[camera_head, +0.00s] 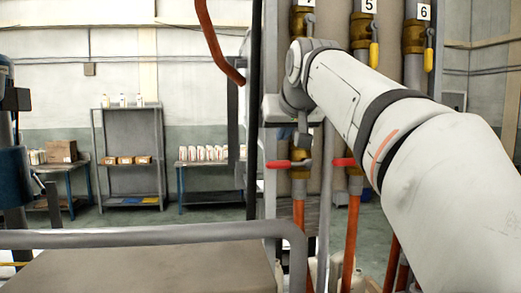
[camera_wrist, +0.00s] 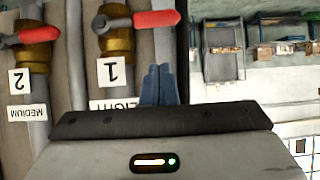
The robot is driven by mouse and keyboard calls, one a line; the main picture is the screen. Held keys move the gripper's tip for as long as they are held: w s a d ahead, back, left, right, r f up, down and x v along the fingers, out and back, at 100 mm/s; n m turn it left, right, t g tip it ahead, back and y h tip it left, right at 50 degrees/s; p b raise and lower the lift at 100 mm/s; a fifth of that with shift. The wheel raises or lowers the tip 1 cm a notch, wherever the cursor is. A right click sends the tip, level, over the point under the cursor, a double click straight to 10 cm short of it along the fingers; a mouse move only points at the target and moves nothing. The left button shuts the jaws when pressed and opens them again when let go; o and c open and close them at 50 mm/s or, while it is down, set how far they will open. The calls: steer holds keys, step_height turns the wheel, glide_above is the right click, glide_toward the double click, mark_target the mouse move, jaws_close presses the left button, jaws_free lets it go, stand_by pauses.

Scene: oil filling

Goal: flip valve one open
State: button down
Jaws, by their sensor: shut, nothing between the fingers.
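Valve one (camera_wrist: 115,38) is a brass valve with a red handle (camera_wrist: 157,19); a label "1" (camera_wrist: 112,71) sits beside it in the wrist view. The handle lies crosswise to the pipe. In the head view the left red handle (camera_head: 277,164) sticks out to the left, just below the end of my arm. My gripper (camera_wrist: 161,70) is shut and empty. Its fingertips are near the label, apart from the handle in the picture; the depth gap is hard to tell.
Valve two (camera_wrist: 38,33) with a red handle is beside valve one. Yellow-handled valves (camera_head: 374,55) are higher on the rack. A grey rail (camera_head: 150,237) crosses the foreground. Shelves (camera_head: 130,165) and a side table (camera_head: 210,166) stand far back at left.

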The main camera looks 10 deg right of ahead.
mark_target(289, 164)
steer(key=f, duration=0.1)
steer(key=w+f, duration=0.1)
steer(key=f, duration=0.1)
steer(key=w+f, duration=0.1)
steer(key=f, duration=0.1)
steer(key=shift+w, duration=0.15)
